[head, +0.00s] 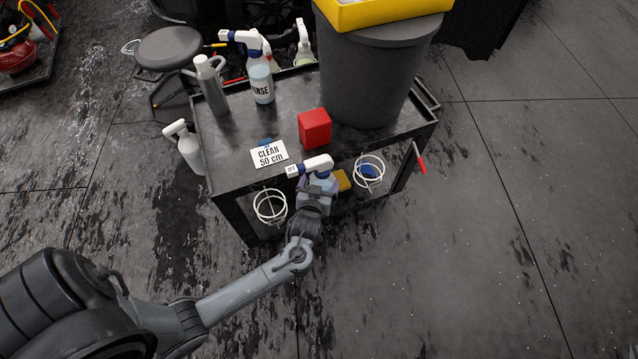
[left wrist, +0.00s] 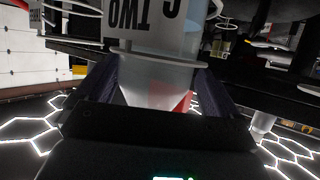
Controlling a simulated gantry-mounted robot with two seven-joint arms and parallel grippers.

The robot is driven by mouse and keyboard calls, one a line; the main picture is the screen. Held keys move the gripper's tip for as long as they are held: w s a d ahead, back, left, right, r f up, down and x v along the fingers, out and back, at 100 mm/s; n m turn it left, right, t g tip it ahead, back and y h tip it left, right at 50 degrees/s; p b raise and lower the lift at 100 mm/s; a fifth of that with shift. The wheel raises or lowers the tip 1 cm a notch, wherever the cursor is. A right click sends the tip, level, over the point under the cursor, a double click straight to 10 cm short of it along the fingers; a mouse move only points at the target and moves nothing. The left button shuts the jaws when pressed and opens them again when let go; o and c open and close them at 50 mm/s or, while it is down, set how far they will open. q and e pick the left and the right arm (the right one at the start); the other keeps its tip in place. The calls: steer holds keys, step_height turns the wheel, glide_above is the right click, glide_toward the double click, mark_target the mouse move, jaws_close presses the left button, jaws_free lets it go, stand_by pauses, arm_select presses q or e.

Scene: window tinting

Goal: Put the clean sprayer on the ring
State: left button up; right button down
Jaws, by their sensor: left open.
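A sprayer (head: 315,165) with a white and blue head stands at the cart's front edge, between two white wire rings. The left ring (head: 269,205) and the right ring (head: 368,170) both look empty of bottles. My left gripper (head: 317,190) is open, with its fingers on either side of the sprayer's bottle. In the left wrist view the pale bottle (left wrist: 158,75) lies between the open fingers, and a thin ring crosses it just beyond them. Black lettering there reads upside down. Whether the fingers touch the bottle cannot be told. My right gripper is not in view.
The black cart (head: 235,145) carries a "CLEAN 50 cm" card (head: 269,154), a red block (head: 314,128), a RINSE sprayer (head: 261,84), a grey bottle (head: 211,86) and a large bin (head: 370,75). Another white sprayer (head: 188,148) hangs at the left side. Floor at right is clear.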

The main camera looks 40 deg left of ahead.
arm_select(q)
steer(key=shift+d, duration=0.2)
steer(key=s+d+r+m+g+h+p, duration=0.1)
steer(key=s+d+r+m+g+h, duration=0.1)
steer(key=s, duration=0.5)
steer(key=s+d+r+m+g+h+p, duration=0.2)
steer(key=s+d+r+m+g, duration=0.1)
steer(key=s+r, duration=0.3)
steer(key=s+d+r+m+g+h+p, duration=0.1)
steer(key=s+d+r+m+g+h, duration=0.2)
steer(key=s, duration=0.7)
steer(key=shift+s+d+r, duration=0.15)
steer(key=shift+d+r, duration=0.5)
steer(key=shift+d, duration=0.35)
steer(key=shift+r, duration=0.15)
